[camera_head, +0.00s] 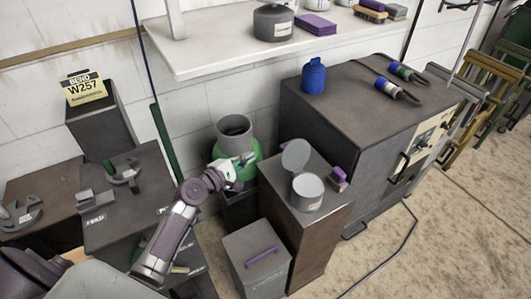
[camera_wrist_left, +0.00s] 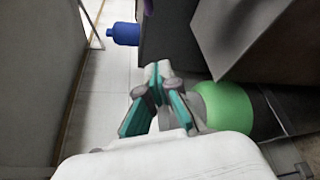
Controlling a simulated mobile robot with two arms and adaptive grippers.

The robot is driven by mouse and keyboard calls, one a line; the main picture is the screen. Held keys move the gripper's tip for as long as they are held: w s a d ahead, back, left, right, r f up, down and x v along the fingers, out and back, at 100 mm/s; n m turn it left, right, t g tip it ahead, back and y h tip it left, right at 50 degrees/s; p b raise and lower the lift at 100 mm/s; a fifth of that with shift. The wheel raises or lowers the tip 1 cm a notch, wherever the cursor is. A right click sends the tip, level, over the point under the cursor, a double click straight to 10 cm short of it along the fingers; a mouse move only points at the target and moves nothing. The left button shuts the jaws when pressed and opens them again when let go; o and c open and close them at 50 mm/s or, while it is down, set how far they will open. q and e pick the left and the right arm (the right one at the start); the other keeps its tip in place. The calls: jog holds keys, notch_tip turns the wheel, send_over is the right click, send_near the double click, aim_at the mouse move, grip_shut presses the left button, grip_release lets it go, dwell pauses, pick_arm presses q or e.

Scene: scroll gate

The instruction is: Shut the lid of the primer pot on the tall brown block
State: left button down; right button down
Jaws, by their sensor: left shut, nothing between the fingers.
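The primer pot (camera_head: 307,196) is a small grey pot standing on the top of the tall brown block (camera_head: 300,236) in the head view. Its round grey lid (camera_head: 296,154) stands raised at the pot's far side, so the pot is open. My left gripper (camera_head: 247,159) is shut and empty, left of the lid and apart from it, in front of the green container. In the left wrist view my left gripper's fingers (camera_wrist_left: 158,76) are closed together. I cannot make out the pot or lid there. My right gripper is not in view.
A green container with a grey top (camera_head: 235,131) stands behind my left gripper. A purple item (camera_head: 338,175) sits beside the pot. A grey box with a purple handle (camera_head: 258,262) stands left of the block. A large dark cabinet (camera_head: 345,125) with a blue bottle (camera_head: 313,77) stands behind.

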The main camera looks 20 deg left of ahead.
aim_at(293, 154)
pick_arm(q)
jog(key=w+d+p, duration=0.2)
jog(key=w+d, duration=0.3)
jog(key=w, duration=0.2)
jog(key=shift+d, duration=0.4)
jog(key=shift+f, duration=0.1)
jog(key=shift+s, duration=0.1)
